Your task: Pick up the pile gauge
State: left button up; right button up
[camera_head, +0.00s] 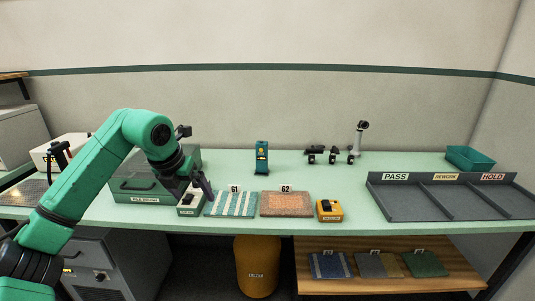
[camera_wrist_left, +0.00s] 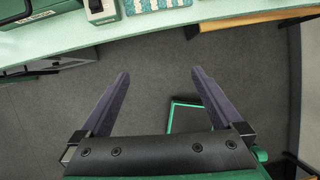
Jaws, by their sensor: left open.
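I cannot read a label that settles which tool is the pile gauge. A yellow box with a black top (camera_head: 329,210) sits near the front edge, right of sample 62 (camera_head: 286,204). A small white and green device (camera_head: 189,202) lies left of striped sample 61 (camera_head: 231,204); it also shows at the top of the left wrist view (camera_wrist_left: 101,10). My left gripper (camera_head: 205,186) is near that device and sample 61. In the left wrist view its jaws (camera_wrist_left: 160,73) are open and empty, with floor behind them.
A green lidded case (camera_head: 140,187) stands at the left of the green table (camera_head: 400,218). A grey tray marked PASS, REWORK, HOLD (camera_head: 455,200) fills the right. A green bin (camera_head: 470,158) and a small stand (camera_head: 358,138) are behind.

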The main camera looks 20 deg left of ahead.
aim_at(262, 169)
jog(key=i, duration=1.6)
